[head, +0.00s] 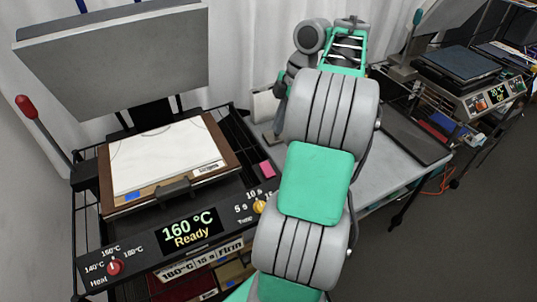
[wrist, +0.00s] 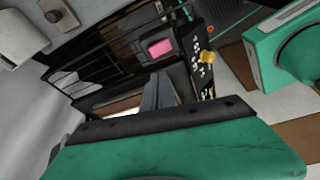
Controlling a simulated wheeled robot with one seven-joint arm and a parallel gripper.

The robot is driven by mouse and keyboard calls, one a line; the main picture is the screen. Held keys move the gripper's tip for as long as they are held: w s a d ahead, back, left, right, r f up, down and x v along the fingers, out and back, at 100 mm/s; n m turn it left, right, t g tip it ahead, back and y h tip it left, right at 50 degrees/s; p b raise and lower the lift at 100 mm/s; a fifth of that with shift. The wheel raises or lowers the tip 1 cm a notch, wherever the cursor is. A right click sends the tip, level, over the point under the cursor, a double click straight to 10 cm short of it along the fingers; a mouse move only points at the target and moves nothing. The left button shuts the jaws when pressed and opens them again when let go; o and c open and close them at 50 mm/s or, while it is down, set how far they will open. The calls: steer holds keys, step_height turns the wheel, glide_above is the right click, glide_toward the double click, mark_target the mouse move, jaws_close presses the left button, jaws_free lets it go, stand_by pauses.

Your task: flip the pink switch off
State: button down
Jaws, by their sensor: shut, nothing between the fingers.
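The pink switch (head: 267,169) is a small flat block at the right end of the heat press's black front panel (head: 140,250), above the timer knob. In the wrist view the pink switch (wrist: 160,47) lies a little beyond the tips of my gripper (wrist: 158,82). My gripper's grey fingers are together with nothing between them, and they look apart from the switch. I cannot tell the switch's position from its shape. The display (head: 190,235) reads "160 °C Ready". In the head view my arm covers the area to the right of the switch.
The yellow timer knob (head: 260,207) sits close to the switch; the red heat knob (head: 115,267) is at the panel's left end. The press's raised grey lid (head: 115,60) stands above the white sheet (head: 165,155). A grey table (head: 385,170) and second press (head: 470,85) are right.

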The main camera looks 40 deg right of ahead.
mark_target(264, 166)
steer(key=shift+n, duration=1)
steer(key=shift+f, duration=0.15)
steer(key=b+x, duration=0.2)
steer(key=x, duration=0.2)
steer(key=b+x, duration=0.3)
steer(key=x, duration=0.1)
steer(key=d+b+x, duration=0.1)
steer(key=b+x, duration=0.2)
steer(key=x, duration=0.2)
steer(key=shift+f, duration=0.15)
steer(key=shift+w+f, duration=0.1)
steer(key=shift+f, duration=0.2)
steer(key=shift+d, duration=0.1)
steer(key=shift+r, duration=0.1)
